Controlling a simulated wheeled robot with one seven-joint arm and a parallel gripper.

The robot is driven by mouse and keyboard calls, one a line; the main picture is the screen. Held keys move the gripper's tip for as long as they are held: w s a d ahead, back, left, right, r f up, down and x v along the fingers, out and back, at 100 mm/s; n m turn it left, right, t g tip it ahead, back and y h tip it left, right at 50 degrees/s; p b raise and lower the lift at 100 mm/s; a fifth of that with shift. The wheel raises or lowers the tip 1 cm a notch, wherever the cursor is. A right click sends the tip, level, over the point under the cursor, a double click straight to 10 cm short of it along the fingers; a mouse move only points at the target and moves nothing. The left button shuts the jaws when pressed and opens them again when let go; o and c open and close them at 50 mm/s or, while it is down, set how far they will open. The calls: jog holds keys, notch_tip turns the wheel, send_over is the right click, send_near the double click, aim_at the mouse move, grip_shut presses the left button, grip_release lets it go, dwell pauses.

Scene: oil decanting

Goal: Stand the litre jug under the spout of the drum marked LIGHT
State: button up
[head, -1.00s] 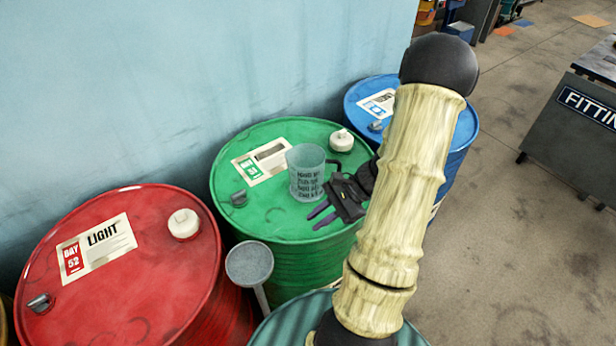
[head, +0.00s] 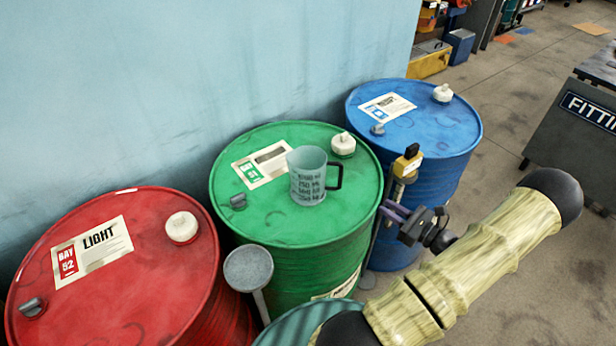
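The translucent litre jug (head: 306,182) stands upright on top of the green drum (head: 285,218), with its dark handle to the right and dark markings on its side. The red drum marked LIGHT (head: 140,280) is at the left, with its label, a white cap and a grey fitting on top. Its spout is not visible. My gripper (head: 387,211) is empty, right of the jug and apart from it, beside the green drum's right edge. Its purple fingers look apart.
A blue drum (head: 425,125) stands behind at the right. A yellow and black fitting (head: 407,165) on a pole is close to my gripper. A grey round-topped stand (head: 248,268) is between the red and green drums. Open floor lies to the right.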

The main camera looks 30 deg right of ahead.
jog(key=p, duration=0.4)
send_near(339, 187)
jog(key=w+r, duration=0.2)
jog(key=w, duration=0.2)
jog(key=shift+w+r, duration=0.1)
jog(key=shift+r, duration=0.3)
jog(key=shift+w+a+f, duration=0.15)
jog(key=shift+w, duration=0.4)
jog(key=shift+w+a+p, duration=0.25)
jog(key=shift+w+p, duration=0.2)
jog(key=p+x, duration=0.2)
jog(key=x, duration=0.2)
jog(key=shift+f, duration=0.15)
grip_shut()
